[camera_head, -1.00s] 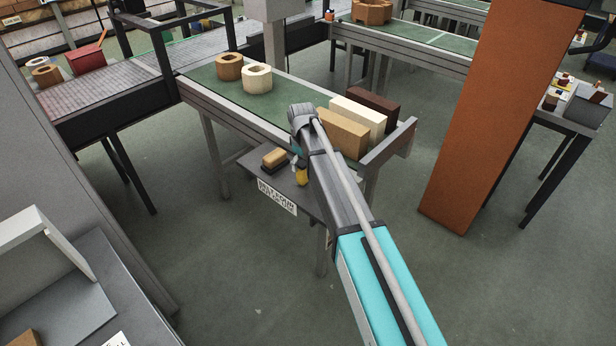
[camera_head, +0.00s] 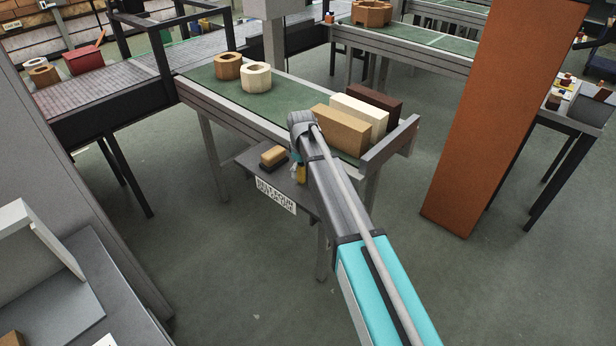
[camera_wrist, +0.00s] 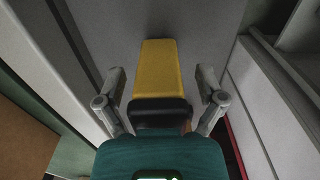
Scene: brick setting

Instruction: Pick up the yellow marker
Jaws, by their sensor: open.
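The yellow marker (camera_wrist: 159,65) shows in the middle of the wrist view, a yellow block-like shape with a black part at its near end. My gripper (camera_wrist: 162,85) is open, with one grey finger on each side of the marker and a visible gap on both sides. In the head view a small yellow patch (camera_head: 301,173), likely the marker, shows at the grey shelf (camera_head: 243,158) under the conveyor. My arm hides the rest of it and most of the gripper there.
A brown and black brush-like block (camera_head: 273,157) lies on the shelf left of the gripper. Above is the green conveyor (camera_head: 292,103) with tan, cream and dark brown bricks (camera_head: 341,130) near my arm. An orange column (camera_head: 500,120) stands at right.

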